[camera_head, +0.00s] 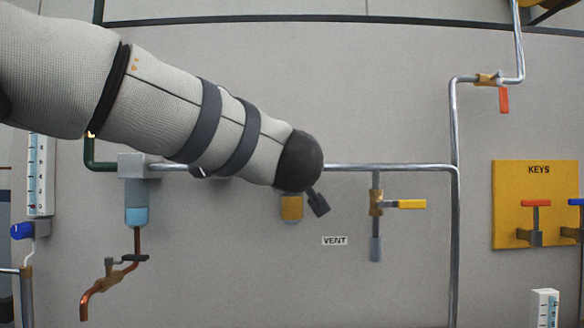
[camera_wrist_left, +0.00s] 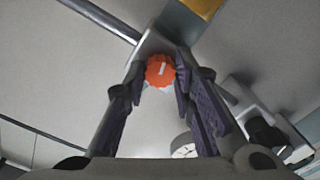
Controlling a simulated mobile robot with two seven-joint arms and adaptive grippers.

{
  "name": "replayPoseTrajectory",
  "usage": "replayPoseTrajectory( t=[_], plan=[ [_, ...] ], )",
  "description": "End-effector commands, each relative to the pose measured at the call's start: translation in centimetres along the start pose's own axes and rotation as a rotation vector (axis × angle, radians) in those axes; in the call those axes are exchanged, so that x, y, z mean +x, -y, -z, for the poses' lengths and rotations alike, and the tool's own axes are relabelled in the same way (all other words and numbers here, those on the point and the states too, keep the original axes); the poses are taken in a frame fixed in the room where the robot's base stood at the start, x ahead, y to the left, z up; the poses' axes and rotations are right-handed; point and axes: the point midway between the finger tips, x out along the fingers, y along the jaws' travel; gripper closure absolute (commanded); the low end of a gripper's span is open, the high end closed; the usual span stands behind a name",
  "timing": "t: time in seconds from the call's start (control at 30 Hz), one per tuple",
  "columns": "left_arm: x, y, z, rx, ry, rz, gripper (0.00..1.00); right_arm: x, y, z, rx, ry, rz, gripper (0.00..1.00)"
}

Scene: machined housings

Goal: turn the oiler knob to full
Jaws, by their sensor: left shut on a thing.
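The oiler's orange ribbed knob (camera_wrist_left: 160,66) shows in the left wrist view, with a short pale mark on its face, nearly upright in that view. It sits on a grey block (camera_wrist_left: 151,43) in the pipe line. The oiler's amber bowl (camera_head: 291,208) shows below my arm in the head view, and the same bowl shows in the wrist view (camera_wrist_left: 203,7). My left gripper (camera_wrist_left: 157,77) has its dark fingers on either side of the knob, shut on it. My left arm hides the knob and most of the gripper in the head view. My right gripper is not in view.
A yellow-handled vent valve (camera_head: 410,204) hangs right of the oiler, near the VENT label (camera_head: 334,241). A filter with a blue bowl (camera_head: 136,215) and a copper drain (camera_head: 100,290) are to the left. A yellow KEYS board (camera_head: 512,200) is far right.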

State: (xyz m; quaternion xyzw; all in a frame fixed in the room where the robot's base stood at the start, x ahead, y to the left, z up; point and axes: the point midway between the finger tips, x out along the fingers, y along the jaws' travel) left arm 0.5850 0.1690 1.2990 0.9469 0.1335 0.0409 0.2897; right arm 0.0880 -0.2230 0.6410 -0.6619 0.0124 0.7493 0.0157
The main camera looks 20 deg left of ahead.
Motion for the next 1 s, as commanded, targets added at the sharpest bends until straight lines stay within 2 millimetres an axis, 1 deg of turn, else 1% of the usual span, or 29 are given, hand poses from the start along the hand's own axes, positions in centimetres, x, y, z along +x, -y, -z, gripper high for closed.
replayPoseTrajectory(
  t=[0.2,0.4,0.7,1.0],
  plan=[
    [-0.02,-0.01,0.03,0.159,-0.001,0.0,1.0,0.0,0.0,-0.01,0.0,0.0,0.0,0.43],
    [-0.01,0.02,0.0,0.264,0.0,0.0,1.0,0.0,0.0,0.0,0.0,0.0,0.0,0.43],
    [0.0,0.03,-0.02,0.339,0.0,0.0,1.0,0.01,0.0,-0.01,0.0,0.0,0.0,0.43],
    [0.01,0.04,-0.02,0.35,0.0,0.0,1.0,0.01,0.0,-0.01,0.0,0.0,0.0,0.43]
  ],
)
